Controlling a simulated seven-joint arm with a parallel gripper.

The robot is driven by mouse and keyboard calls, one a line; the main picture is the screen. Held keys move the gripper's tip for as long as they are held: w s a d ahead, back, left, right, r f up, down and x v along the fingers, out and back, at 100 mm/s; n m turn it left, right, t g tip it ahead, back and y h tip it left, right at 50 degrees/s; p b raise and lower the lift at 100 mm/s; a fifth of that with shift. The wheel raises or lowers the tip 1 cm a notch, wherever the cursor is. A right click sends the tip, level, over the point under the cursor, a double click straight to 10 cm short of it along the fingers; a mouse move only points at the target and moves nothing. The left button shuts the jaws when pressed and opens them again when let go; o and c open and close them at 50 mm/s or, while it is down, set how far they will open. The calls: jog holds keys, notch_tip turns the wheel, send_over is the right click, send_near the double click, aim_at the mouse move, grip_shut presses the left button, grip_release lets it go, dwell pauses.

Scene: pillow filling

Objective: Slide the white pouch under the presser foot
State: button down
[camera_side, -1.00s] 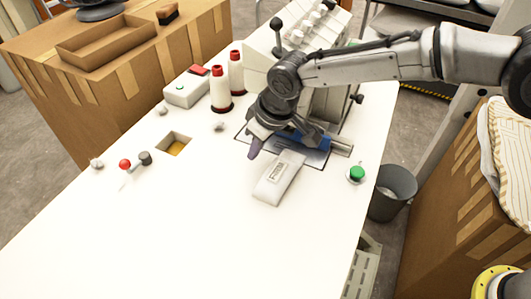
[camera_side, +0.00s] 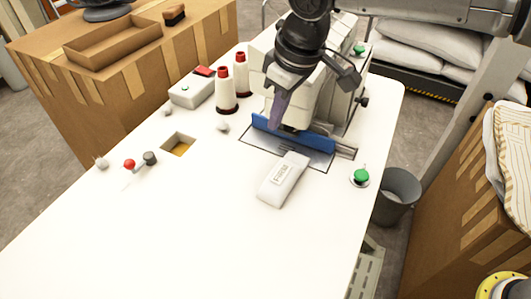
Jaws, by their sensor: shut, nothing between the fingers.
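The white pouch (camera_side: 284,180) lies flat on the white table, tilted toward the upper right. Its far end reaches the grey plate (camera_side: 262,144) in front of the sewing machine (camera_side: 342,107). A blue guide bar (camera_side: 318,142) stands behind the pouch's far end. My gripper (camera_side: 277,124) is raised above the plate, to the upper left of the pouch and apart from it. Its purple fingers are shut and empty. The presser foot is hidden behind my gripper and the guide.
A square hole (camera_side: 179,145) and a red-knobbed lever (camera_side: 130,164) are at the left. A green button (camera_side: 361,176) is at the right edge. The table's front is clear.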

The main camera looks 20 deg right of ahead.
aim_at(273, 169)
jog(key=w+a+f+n+g+h, duration=0.2)
jog(key=w+a+f, duration=0.1)
jog(key=w+a, duration=0.15)
jog(key=f, duration=0.7)
jog(key=s+f, duration=0.1)
jog(key=f, duration=0.2)
jog(key=shift+a+f, duration=0.1)
jog(key=shift+f, duration=0.05)
jog(key=shift+s+d, duration=1.35)
jog(key=shift+s, duration=0.05)
jog(key=shift+s+d, duration=0.7)
